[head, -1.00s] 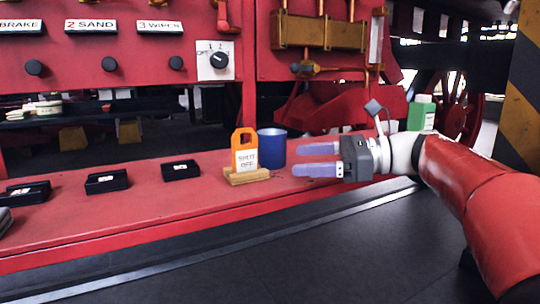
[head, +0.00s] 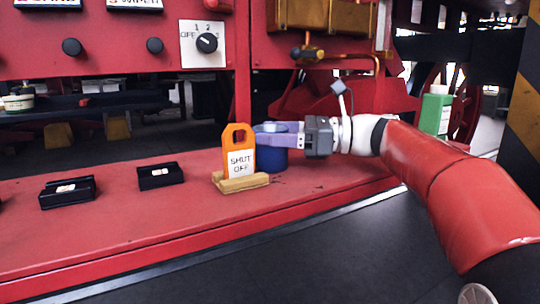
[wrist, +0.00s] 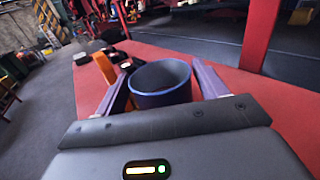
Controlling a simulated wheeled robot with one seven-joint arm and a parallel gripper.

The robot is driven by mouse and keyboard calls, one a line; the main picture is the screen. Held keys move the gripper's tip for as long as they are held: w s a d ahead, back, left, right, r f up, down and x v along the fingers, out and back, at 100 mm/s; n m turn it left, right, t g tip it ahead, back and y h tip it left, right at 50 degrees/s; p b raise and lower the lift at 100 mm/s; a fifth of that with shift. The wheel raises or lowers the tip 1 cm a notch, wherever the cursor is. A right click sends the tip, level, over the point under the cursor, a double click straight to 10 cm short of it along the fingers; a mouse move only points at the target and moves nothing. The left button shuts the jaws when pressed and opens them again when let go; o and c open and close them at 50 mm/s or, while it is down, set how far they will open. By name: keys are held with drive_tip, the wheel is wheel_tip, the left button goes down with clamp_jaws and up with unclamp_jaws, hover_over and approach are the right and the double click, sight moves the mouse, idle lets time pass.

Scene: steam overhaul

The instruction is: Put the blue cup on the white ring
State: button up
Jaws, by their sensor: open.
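The blue cup (head: 271,160) stands upright on the red bench, just behind the orange tag, and my fingers hide part of its upper side. My gripper (head: 264,134) is open, coming from the right at the height of the cup's upper part. In the wrist view the cup (wrist: 160,92) sits between the two purple fingers (wrist: 160,76), its round open mouth facing up. Whether a finger touches it, I cannot tell. I cannot make out a white ring in either view.
An orange "SHUT OFF" tag (head: 239,152) in a wooden base (head: 240,183) stands close left of the cup. Black trays (head: 160,175) lie further left on the red bench (head: 130,225). A green bottle (head: 436,112) stands right, behind my arm. A red control panel rises behind.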

drive_tip(key=shift+a, duration=0.8)
drive_tip(key=shift+c, duration=0.3)
drive_tip(key=c, duration=0.8)
